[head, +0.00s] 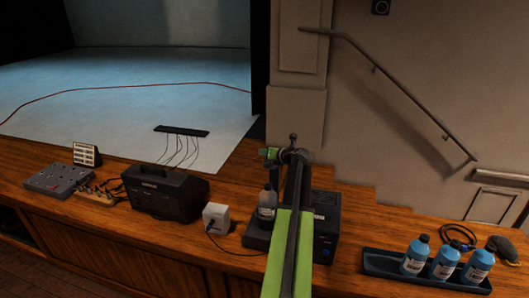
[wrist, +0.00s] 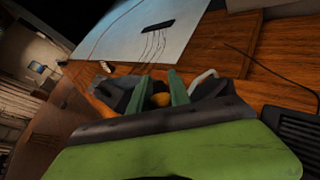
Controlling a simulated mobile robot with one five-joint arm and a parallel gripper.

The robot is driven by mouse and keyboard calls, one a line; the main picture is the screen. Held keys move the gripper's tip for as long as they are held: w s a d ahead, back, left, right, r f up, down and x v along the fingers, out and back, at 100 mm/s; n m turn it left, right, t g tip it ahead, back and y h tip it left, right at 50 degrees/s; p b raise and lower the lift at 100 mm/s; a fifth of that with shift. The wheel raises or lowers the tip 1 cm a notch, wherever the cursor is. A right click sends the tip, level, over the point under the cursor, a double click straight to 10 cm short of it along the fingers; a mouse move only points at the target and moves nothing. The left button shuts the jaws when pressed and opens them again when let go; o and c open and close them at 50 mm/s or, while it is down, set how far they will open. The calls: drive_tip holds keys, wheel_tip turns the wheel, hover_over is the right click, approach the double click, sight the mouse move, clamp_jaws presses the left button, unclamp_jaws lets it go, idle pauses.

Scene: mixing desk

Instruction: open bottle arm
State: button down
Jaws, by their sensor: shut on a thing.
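A dark machine (head: 325,228) sits on the wooden desk, partly hidden behind my green and black arm. A grey bottle (head: 267,203) with a pale label stands upright at its left side. My gripper (head: 271,153) is above the bottle. In the wrist view my two green fingers (wrist: 163,95) are closed around a small part with a yellow-orange end (wrist: 161,100), which appears to be the bottle arm. Most of that part is hidden by the fingers, so its angle and its joint to the machine cannot be made out.
A white box (head: 216,217) with a cable and a black case (head: 163,192) stand to the left. A grey mixer (head: 57,180) is farther left. At right, a dark tray (head: 385,263) holds blue bottles (head: 416,255). A handrail (head: 400,88) runs along the wall behind.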

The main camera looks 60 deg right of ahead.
drive_tip(key=w+d+r+p, duration=0.2)
drive_tip(key=d+r, duration=0.1)
drive_tip(key=d, duration=0.4)
drive_tip(key=shift+d, duration=0.2)
drive_tip(key=shift+s, duration=0.1)
idle(1.1)
drive_tip(key=c, duration=1.5)
unclamp_jaws()
drive_tip(key=shift+d, duration=0.1)
drive_tip(key=shift+o, duration=1.2)
drive_tip(key=shift+d+f, duration=0.2)
drive_tip(key=shift+d, duration=0.05)
drive_tip(key=p+v, duration=0.6)
drive_tip(key=v, duration=1.1)
drive_tip(key=shift+a+r, duration=0.2)
drive_tip(key=shift+a, duration=0.15)
